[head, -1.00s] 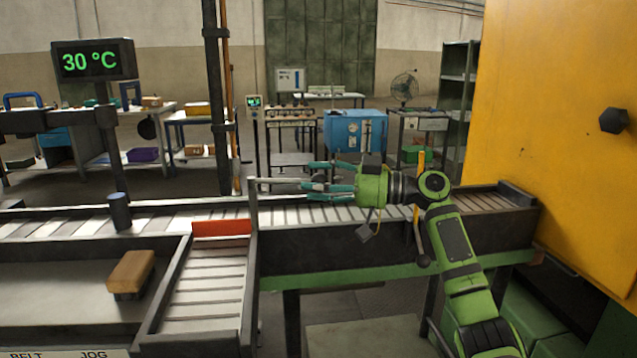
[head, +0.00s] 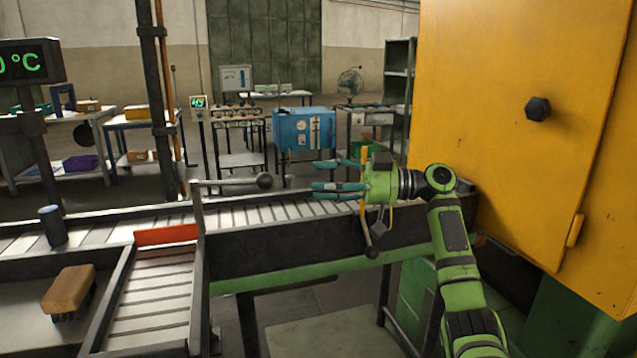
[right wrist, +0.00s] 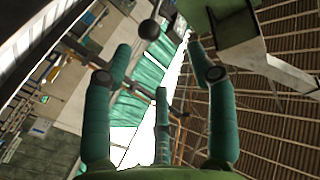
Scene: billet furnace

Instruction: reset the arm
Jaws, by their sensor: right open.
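My right gripper (head: 322,175) is green with teal fingers and points left above the roller conveyor (head: 262,215). Its fingers are spread and empty. My left gripper is not in view.
The yellow furnace cabinet (head: 490,120) stands close on the right. A red bar (head: 166,234) crosses the side chute's top. A brown block brush (head: 68,290) lies at lower left.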

